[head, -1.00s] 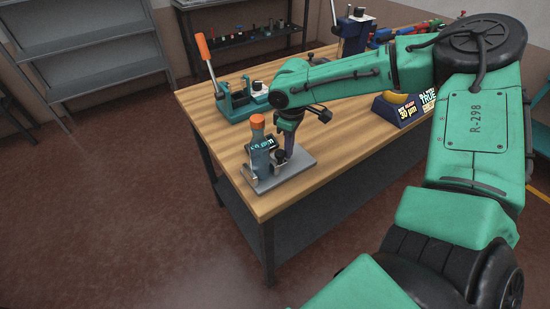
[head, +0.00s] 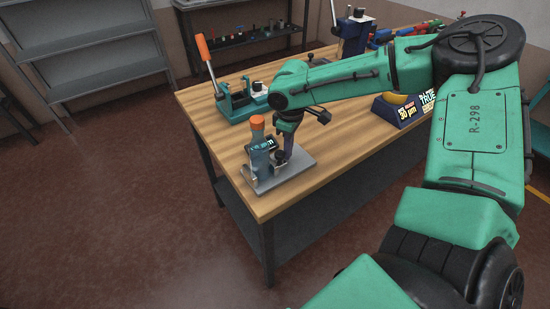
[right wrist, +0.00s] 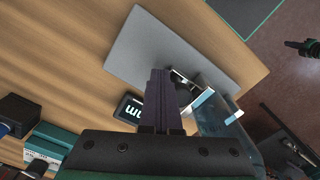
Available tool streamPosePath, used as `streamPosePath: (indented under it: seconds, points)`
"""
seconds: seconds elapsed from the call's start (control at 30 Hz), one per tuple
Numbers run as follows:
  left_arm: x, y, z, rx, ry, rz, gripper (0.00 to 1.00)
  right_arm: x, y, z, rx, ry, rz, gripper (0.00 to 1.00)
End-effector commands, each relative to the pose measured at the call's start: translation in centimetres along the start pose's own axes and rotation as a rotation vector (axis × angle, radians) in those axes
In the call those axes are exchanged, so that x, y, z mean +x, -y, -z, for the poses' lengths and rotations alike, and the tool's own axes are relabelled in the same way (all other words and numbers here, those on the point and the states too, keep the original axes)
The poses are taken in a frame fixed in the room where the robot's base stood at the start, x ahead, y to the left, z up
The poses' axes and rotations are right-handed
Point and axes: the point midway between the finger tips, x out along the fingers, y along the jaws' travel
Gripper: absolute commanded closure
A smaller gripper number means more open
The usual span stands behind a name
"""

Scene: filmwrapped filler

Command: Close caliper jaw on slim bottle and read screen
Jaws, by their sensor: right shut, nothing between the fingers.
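The slim bottle (head: 259,159), bluish and clear with an orange cap (head: 257,122), stands upright at the near left corner of the workbench. The screen also shows in the right wrist view (right wrist: 129,109), partly hidden by my fingers. The bottle shows there too (right wrist: 222,122), right of the fingers. My right gripper (head: 281,158) is shut and empty, beside the caliper's metal jaw parts (right wrist: 190,88); contact is unclear. My left gripper is not in view.
A grey base plate (head: 298,164) lies under the caliper and bottle. Behind it on the workbench (head: 222,143) stands a green press with an orange-handled lever (head: 205,50). Open bench lies between.

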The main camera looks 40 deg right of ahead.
Motion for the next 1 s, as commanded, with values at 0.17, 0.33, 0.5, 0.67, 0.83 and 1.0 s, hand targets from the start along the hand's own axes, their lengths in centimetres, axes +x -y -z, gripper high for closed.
streamPosePath:
  seconds: [0.17,0.33,0.5,0.67,0.83,1.0]
  points:
    - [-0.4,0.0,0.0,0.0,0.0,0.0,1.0,-0.1,-0.6,-0.4,0.002,0.001,0.0,1.0]
    - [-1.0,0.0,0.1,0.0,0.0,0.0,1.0,-0.7,-0.7,-0.4,0.001,0.001,-0.002,1.0]
    - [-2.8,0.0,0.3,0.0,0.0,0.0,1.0,-2.6,-0.7,-0.4,0.001,0.001,-0.003,1.0]
    - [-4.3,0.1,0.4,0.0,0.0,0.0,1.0,-4.2,-0.7,-0.4,0.001,0.001,-0.003,1.0]
    - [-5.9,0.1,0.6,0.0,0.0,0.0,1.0,-5.9,-0.7,-0.4,0.001,0.001,-0.003,1.0]
    - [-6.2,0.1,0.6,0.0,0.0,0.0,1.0,-6.1,-0.7,-0.4,0.001,0.002,-0.003,1.0]
